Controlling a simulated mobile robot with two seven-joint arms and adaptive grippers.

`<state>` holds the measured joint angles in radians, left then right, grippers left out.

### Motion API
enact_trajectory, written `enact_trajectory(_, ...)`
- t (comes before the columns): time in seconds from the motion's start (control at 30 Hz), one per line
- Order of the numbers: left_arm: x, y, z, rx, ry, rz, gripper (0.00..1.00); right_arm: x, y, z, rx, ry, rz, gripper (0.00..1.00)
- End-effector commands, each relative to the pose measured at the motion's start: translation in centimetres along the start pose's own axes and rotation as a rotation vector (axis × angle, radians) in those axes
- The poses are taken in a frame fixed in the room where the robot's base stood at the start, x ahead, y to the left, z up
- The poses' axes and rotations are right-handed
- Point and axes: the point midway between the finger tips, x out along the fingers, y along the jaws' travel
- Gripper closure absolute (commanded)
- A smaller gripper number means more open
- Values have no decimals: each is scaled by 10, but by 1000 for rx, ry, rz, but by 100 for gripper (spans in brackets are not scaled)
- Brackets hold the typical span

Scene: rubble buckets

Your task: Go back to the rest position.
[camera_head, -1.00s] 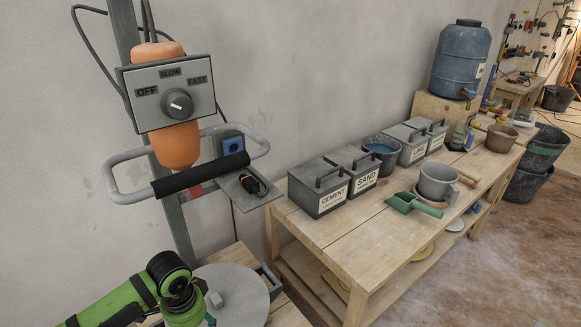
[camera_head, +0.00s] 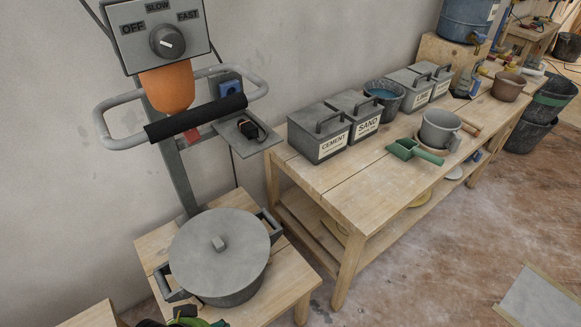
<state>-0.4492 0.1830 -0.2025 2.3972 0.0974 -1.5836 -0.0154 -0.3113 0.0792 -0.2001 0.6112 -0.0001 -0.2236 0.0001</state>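My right arm and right gripper are out of view. The grey pot (camera_head: 225,285) stands on a small wooden table (camera_head: 151,248) with its flat lid (camera_head: 218,246) on top.
The mixer (camera_head: 168,85) with its dial panel and handlebar (camera_head: 196,118) rises behind the pot.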

Motion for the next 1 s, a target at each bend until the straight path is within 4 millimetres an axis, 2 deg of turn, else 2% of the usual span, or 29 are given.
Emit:
enact_trajectory(0.2,-18,-22,37,-131,-31,-94,40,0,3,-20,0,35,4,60)
enact_trajectory(0.23,-12,-22,37,-130,-34,-94,40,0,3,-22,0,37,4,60)
enact_trajectory(0.43,30,-23,42,-122,-51,-87,40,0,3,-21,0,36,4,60)
enact_trajectory(0.67,84,-23,58,-119,-78,-80,40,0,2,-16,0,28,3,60)
enact_trajectory(0.87,152,-21,93,-114,-114,-71,40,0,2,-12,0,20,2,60)
enact_trajectory(1.0,205,-17,139,-109,-148,-65,40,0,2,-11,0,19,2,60)
